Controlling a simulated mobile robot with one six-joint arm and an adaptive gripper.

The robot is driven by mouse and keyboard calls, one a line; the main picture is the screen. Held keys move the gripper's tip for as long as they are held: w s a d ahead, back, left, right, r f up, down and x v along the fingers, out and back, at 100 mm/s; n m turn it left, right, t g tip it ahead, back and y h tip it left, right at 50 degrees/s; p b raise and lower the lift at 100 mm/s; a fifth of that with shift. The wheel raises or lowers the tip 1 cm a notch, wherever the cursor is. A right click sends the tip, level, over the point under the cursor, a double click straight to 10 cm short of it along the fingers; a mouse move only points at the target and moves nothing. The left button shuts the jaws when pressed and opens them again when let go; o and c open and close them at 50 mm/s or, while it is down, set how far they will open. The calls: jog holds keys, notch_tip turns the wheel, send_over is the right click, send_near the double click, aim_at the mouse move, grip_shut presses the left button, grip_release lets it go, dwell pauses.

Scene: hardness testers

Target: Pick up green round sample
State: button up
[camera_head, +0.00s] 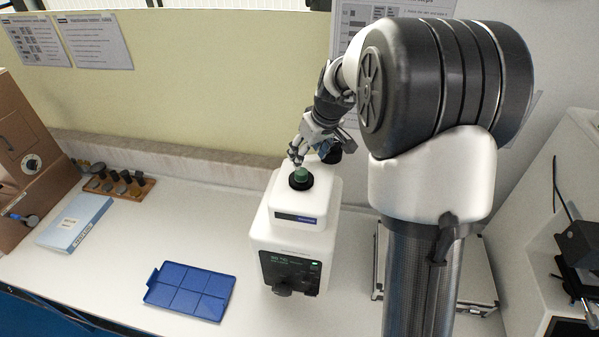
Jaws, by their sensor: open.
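The green round sample (301,174) sits on the dark round seat on top of a white tester (292,238). Its green top shows. My gripper (296,158) is just above and behind the sample, with its fingers pointing down toward it. The gripper is open. The fingertips are small in this view, and I cannot tell whether they touch the sample. My arm comes in from the right and stands in front of part of the bench.
A blue compartment tray (190,289) lies on the white bench left of the tester. Behind it are a blue-white box (75,222) and a wooden rack (120,184) with several dark pieces. A brown machine (22,150) stands far left. A white machine (545,235) stands right.

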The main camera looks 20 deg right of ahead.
aim_at(301, 171)
jog(key=x, duration=0.9)
jog(key=shift+d+f, duration=0.2)
jog(key=shift+f, duration=0.05)
jog(key=shift+s, duration=0.1)
jog(key=shift+c, duration=0.6)
jog(key=c, duration=1.1)
